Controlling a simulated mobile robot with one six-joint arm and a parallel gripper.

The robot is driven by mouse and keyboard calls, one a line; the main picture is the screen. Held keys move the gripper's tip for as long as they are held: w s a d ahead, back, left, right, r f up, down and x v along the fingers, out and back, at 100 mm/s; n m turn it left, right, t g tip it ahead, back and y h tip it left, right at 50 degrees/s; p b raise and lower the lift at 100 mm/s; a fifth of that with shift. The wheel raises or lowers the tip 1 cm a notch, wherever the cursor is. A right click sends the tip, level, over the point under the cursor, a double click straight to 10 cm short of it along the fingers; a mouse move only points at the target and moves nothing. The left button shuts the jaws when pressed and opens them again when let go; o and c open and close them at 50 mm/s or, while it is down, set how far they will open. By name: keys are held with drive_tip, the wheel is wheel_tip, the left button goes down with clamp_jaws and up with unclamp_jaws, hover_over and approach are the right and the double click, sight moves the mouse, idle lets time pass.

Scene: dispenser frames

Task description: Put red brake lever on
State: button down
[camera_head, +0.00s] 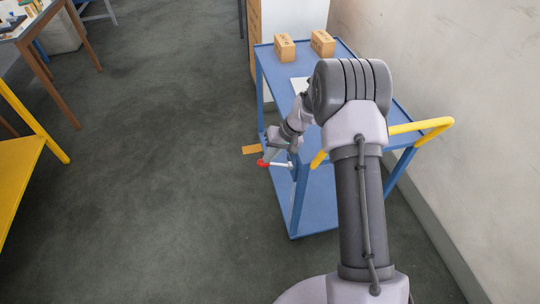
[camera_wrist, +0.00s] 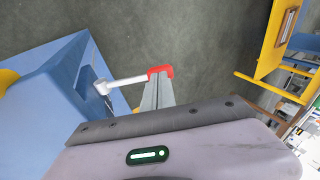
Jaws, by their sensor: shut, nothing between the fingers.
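The brake lever is a pale rod with a red end (camera_head: 262,163) low at the near left corner of the blue cart (camera_head: 318,195). In the wrist view its rod (camera_wrist: 126,81) runs from a pivot on the blue cart part to the red end (camera_wrist: 160,70). My gripper (camera_head: 270,153) is beside the lever's outer end. In the wrist view my gripper's fingertips (camera_wrist: 159,77) are together, with no lever part between them. They are right at the red end, which shows around their tips; I cannot tell whether they touch it.
Two cardboard boxes (camera_head: 285,49) (camera_head: 323,43) and a white sheet are on the cart top. A yellow handle (camera_head: 436,126) sticks out at right, near the wall (camera_head: 450,60). Open floor (camera_head: 160,150) extends left, towards yellow furniture (camera_head: 20,180).

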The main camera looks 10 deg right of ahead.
drive_tip(key=shift+a, duration=0.1)
drive_tip(key=h+p, duration=0.1)
drive_tip(key=a+h+p, duration=0.1)
drive_tip(key=shift+f+h, duration=0.35)
drive_tip(key=shift+h, duration=0.05)
drive_tip(key=shift+a+f, duration=0.25)
drive_tip(key=shift+f, duration=0.1)
wheel_tip(320, 180, down, 10)
drive_tip(key=a+h+b, duration=0.1)
drive_tip(key=h+b, duration=0.1)
drive_tip(key=b, duration=0.1)
drive_tip(key=shift+a+h, duration=0.35)
drive_tip(key=shift+h, duration=0.05)
drive_tip(key=shift+s+f, duration=0.2)
drive_tip(key=shift+f, duration=0.05)
drive_tip(key=s+a+r+p, duration=0.2)
drive_tip(key=a+r+p, duration=0.2)
drive_tip(key=a+r, duration=0.4)
wheel_tip(320, 180, up, 4)
drive_tip(key=shift+a+f+p, duration=0.15)
drive_tip(key=shift+f+p, duration=0.1)
drive_tip(key=shift+p, duration=0.15)
drive_tip(key=shift+w, duration=0.1)
